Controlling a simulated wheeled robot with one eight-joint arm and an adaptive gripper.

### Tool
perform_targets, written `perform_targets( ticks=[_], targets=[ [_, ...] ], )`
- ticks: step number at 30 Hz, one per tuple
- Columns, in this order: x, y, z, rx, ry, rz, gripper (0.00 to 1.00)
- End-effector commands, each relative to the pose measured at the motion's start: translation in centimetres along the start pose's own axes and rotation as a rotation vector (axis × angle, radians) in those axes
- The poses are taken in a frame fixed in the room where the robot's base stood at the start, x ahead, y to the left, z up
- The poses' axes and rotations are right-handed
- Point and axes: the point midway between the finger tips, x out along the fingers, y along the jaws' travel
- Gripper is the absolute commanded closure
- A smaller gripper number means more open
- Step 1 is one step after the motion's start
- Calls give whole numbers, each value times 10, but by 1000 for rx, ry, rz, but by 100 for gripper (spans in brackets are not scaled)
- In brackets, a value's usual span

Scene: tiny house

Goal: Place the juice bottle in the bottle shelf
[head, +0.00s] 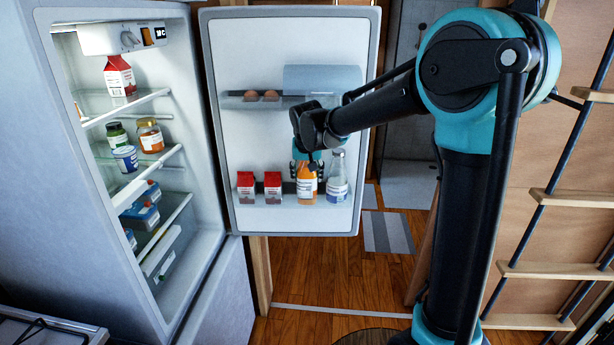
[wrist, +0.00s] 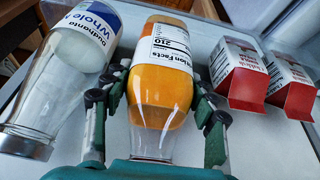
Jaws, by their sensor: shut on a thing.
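The juice bottle (head: 307,184) is orange with a white label and stands upright at the lower door shelf (head: 270,201) of the open fridge. In the wrist view the juice bottle (wrist: 162,85) lies between the two fingers, its clear neck toward my palm. My gripper (head: 306,165) is shut on the bottle from above; its fingers also show in the wrist view (wrist: 155,118). The bottle's base is behind the shelf rim, so I cannot tell whether it rests on the shelf floor.
A clear bottle with a blue and white label (head: 337,178) stands close on the right. Two red and white cartons (head: 272,187) stand on the left. Eggs (head: 261,96) sit on the upper door shelf. Jars, tubs and a carton are inside the fridge (head: 155,232). A ladder (head: 545,200) is at right.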

Motion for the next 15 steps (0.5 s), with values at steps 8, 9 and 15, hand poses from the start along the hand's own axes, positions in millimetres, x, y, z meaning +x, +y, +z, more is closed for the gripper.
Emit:
perform_targets(
  ticks=[8,9,15],
  targets=[
    [2,0,1,0,1,0,34],
    [2,0,1,0,1,0,29],
    [2,0,1,0,1,0,22]
  ],
)
